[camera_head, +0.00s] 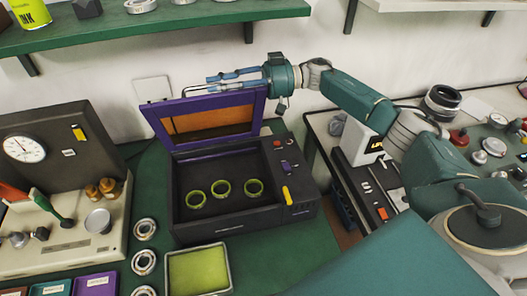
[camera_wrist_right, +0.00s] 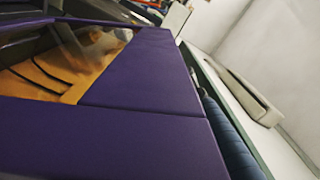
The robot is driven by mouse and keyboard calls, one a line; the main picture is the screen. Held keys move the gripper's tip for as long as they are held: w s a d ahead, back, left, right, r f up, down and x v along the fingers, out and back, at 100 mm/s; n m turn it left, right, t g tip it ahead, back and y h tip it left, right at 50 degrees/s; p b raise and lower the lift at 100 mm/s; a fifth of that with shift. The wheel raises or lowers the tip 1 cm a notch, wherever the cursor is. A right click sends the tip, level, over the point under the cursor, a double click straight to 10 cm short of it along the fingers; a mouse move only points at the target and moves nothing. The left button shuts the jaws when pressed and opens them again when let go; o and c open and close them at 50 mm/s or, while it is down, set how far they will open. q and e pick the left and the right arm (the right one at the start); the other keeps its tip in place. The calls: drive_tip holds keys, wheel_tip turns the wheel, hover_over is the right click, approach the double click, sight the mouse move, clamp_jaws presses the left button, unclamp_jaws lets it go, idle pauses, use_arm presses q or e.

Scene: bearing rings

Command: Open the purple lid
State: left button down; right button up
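The purple lid (camera_head: 205,118), a frame around an amber window, stands raised and tilted back at the rear of the black box (camera_head: 180,205). The box is open, and several green rings (camera_head: 222,188) show inside it. My right gripper (camera_head: 203,86) is at the lid's upper edge, its blue fingers apart and reaching left along and behind that edge. In the right wrist view the purple lid (camera_wrist_right: 150,75) fills much of the picture, with a blue finger at lower right behind its edge. I cannot tell whether the finger touches it. My left gripper is out of view.
A green shelf (camera_head: 150,32) hangs above the lid and gripper. A gauge case (camera_head: 60,150) stands left of the box, and a lime-green tray (camera_head: 198,270) lies in front. Metal rings (camera_head: 144,262) lie at front left.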

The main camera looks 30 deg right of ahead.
drive_tip(key=s+a+f+n+b, duration=0.4)
drive_tip(key=s+f+n+b, duration=0.45)
drive_tip(key=s+f, duration=0.5)
drive_tip(key=s+d+r+b, duration=0.2)
drive_tip(key=d+r, duration=0.1)
drive_tip(key=d, duration=0.4)
drive_tip(key=shift+s+r+m, duration=0.15)
drive_tip(key=shift+s+m, duration=0.2)
drive_tip(key=shift+m, duration=0.1)
drive_tip(key=shift+r, duration=0.1)
